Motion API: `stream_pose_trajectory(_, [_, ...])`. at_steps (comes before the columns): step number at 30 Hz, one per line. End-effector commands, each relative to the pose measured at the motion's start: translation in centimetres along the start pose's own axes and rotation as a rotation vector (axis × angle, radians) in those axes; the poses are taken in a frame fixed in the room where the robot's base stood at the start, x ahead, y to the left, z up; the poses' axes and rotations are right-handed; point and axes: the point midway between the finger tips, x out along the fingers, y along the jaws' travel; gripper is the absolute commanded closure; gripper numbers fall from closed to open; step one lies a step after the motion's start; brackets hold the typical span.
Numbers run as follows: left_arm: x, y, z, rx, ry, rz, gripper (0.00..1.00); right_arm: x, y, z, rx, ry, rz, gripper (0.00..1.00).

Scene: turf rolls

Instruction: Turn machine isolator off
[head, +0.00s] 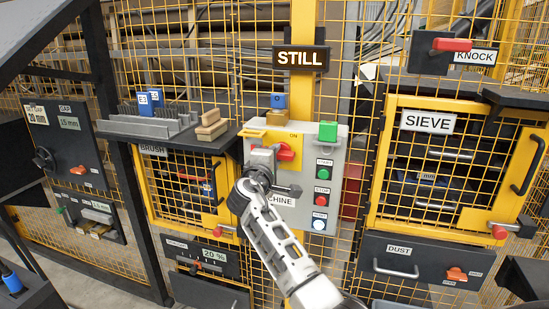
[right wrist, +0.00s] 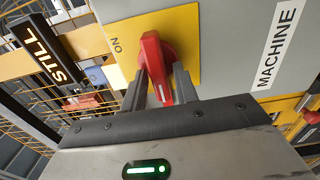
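The machine isolator is a red rotary handle (head: 286,152) on a yellow plate (head: 272,138) marked ON, on a grey panel (head: 335,160). In the head view the handle lies roughly level, partly hidden by my right gripper (head: 268,160). In the right wrist view the red handle (right wrist: 158,68) stands between the two dark fingers of my right gripper (right wrist: 160,82). The fingers sit close against both its sides and look shut on it. The MACHINE label (right wrist: 278,45) is beside the plate; my gripper hides part of it in the head view. My left gripper is not in view.
Green, red and white-blue buttons (head: 321,200) sit right of the isolator. A lit STILL sign (head: 300,59) hangs above. A shelf (head: 170,132) with brushes is at the left. Yellow mesh doors, BRUSH (head: 143,190) and SIEVE (head: 388,165), flank the panel.

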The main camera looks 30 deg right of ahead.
Motion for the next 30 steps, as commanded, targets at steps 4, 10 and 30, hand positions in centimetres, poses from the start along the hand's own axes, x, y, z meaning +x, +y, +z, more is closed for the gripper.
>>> stream_pose_trajectory(4, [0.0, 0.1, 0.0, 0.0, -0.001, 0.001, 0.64, 0.0, 0.0, 0.0, 0.002, 0.0, 0.0, 0.62])
stream_pose_trajectory(10, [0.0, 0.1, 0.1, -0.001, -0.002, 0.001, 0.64, -0.2, 0.0, 0.0, 0.004, 0.0, 0.0, 0.62])
stream_pose_trajectory(30, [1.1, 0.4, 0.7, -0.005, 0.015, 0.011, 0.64, -13.3, -0.3, 0.0, 0.005, 0.002, -0.003, 0.62])
